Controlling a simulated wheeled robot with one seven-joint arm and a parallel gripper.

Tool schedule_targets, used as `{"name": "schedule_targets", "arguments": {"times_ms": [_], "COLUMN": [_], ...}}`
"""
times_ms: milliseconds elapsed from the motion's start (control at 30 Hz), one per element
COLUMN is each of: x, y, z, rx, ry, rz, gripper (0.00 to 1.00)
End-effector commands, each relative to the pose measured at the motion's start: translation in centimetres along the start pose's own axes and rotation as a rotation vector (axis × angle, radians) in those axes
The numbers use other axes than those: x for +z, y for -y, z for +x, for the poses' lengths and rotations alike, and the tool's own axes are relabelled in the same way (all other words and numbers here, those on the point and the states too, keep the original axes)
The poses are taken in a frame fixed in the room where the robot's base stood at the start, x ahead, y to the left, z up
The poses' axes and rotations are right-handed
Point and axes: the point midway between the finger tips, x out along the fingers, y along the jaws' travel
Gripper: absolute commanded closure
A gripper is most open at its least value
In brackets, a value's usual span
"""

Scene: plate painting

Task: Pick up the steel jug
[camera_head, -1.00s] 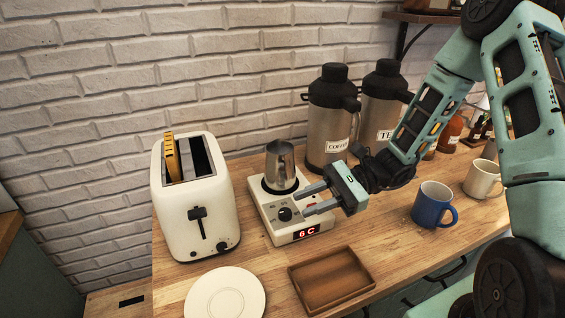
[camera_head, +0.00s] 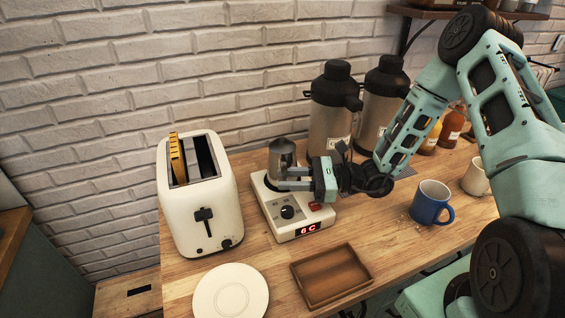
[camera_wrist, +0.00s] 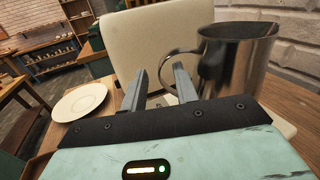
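The steel jug (camera_head: 281,158) stands upright on the white hot plate (camera_head: 289,231) with its red "6 C" display. My gripper (camera_head: 284,179) is level beside the jug's lower part, with its fingers pointing left toward it. In the wrist view the jug (camera_wrist: 240,62) fills the right side, and its handle faces the fingers. The right finger partly covers the handle, and part of the handle shows in the gap between the fingers (camera_wrist: 158,85). The fingers are apart. I cannot tell whether either one touches the jug.
A white toaster (camera_head: 198,215) stands left of the hot plate. Two flasks (camera_head: 330,125) stand behind my gripper. A wooden tray (camera_head: 331,275) and white plate (camera_head: 231,292) lie in front. A blue mug (camera_head: 428,204) stands to the right.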

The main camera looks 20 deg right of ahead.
Motion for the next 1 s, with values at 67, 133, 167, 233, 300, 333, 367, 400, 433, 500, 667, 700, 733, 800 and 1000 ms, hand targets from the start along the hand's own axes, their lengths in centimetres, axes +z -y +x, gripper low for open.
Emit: {"name": "schedule_targets", "arguments": {"times_ms": [67,133,167,233,300,333,367,400,433,500,667,700,733,800,1000], "x": [0.7,0.5,0.5,0.3,0.2,0.2,0.2,0.2,0.2,0.2,0.2,0.2,0.2,0.2,0.3], "y": [0.0,0.0,0.0,0.1,0.1,0.1,0.1,0.1,0.1,0.1,0.1,0.1,0.1,0.1,0.1], "z": [1.4,2.4,2.7,3.3,3.5,3.6,3.6,3.6,3.6,3.6,3.6,3.5,3.5,3.6,3.6], "rx": [0.005,0.004,0.004,0.002,0.001,0.001,0.001,0.001,0.001,0.001,0.001,0.001,0.001,0.001,0.001], "ry": [0.001,0.001,0.001,0.0,0.0,-0.001,-0.001,-0.001,-0.001,-0.001,0.0,0.0,0.0,0.001,0.001], "rz": [0.001,0.0,0.0,0.001,0.0,-0.001,-0.001,-0.001,-0.001,-0.001,-0.001,-0.001,-0.001,-0.002,-0.003], "gripper": [0.7,0.7,0.7,0.7,0.7,0.7,0.7,0.7,0.7,0.7,1.0,1.0,1.0,1.0,1.0]}}
